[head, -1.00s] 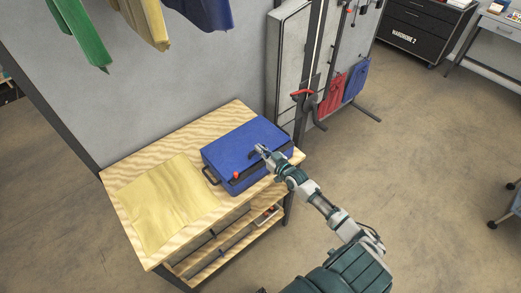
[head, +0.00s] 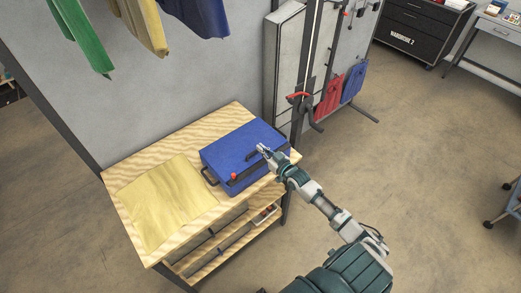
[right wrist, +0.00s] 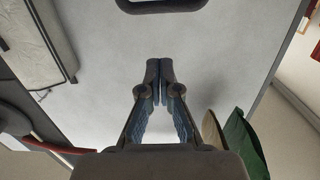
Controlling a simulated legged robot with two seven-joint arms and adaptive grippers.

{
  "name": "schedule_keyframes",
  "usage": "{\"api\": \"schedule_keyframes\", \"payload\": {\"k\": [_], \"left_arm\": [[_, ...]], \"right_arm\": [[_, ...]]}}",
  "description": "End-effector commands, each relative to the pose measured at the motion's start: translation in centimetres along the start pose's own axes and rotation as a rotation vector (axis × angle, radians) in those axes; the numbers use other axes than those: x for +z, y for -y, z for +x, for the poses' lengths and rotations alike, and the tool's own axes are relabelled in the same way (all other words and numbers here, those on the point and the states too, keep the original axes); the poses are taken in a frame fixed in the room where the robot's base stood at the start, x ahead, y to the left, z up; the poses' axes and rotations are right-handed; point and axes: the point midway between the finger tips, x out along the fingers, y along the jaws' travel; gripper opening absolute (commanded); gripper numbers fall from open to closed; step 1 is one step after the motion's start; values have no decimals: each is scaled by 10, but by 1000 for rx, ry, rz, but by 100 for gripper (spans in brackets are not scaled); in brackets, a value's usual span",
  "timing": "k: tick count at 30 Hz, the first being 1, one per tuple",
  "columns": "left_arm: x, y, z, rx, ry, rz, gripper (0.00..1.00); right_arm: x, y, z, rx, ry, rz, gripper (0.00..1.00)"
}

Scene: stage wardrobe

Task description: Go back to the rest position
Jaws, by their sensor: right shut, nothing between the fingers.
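My right gripper (head: 263,149) is over the front part of the blue case (head: 236,147) in the head view, with its arm coming in from the lower right. Its fingers are shut with nothing between them; in the right wrist view the two fingertips (right wrist: 160,70) meet against a pale grey background. I cannot tell whether it touches the case. The case lies closed on the wooden table (head: 140,160), with a dark handle at its left end and a red knob (head: 234,176) on its front. My left gripper is not in view.
A yellow cloth (head: 165,200) lies flat on the table, left of the case. Garments (head: 82,35) hang above. A rack with red (head: 329,95) and blue bags stands behind right. A dark cabinet (head: 415,35) is farther back. Open floor (head: 430,160) lies to the right.

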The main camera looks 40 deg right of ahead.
Motion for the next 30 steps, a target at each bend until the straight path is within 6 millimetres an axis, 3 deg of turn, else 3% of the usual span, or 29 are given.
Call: {"api": "schedule_keyframes", "payload": {"k": [1, 10, 15, 23, 26, 29, 30], "left_arm": [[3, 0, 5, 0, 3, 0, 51], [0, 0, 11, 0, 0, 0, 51], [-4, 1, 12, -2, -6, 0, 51], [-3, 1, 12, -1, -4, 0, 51], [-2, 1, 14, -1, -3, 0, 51], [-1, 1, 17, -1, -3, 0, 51], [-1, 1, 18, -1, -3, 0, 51]], "right_arm": [[12, 2, -16, -2, 14, 2, 0], [10, 2, -71, -1, 5, -1, 0], [8, 1, -82, -1, 1, 0, 0], [11, -1, -84, 3, 7, 1, 0], [38, -8, -85, 28, 47, 4, 0], [96, -18, -91, 73, 140, 8, 0], [126, -21, -96, 94, 190, 8, 0]]}}
